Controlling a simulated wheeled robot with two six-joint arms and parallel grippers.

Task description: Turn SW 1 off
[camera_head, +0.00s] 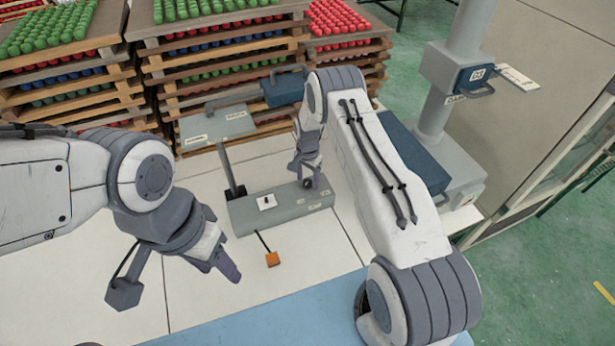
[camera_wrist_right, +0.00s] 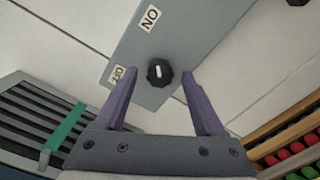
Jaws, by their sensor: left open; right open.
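A grey control box (camera_head: 245,217) lies on the white table. A black rotary knob (camera_wrist_right: 160,72) with a white pointer mark sits on it. In the right wrist view, an "ON" label (camera_wrist_right: 150,17) and a second, hard-to-read label (camera_wrist_right: 117,74) lie near the knob. I cannot read which control is SW 1. My right gripper (camera_head: 311,181) is open over the box; in its wrist view the fingers stand either side of the knob, apart from it. A white switch plate (camera_head: 266,202) is further left on the box.
Stacked wooden trays (camera_head: 226,65) of coloured pieces stand at the back. A column with a blue labelled unit (camera_head: 476,78) is at right.

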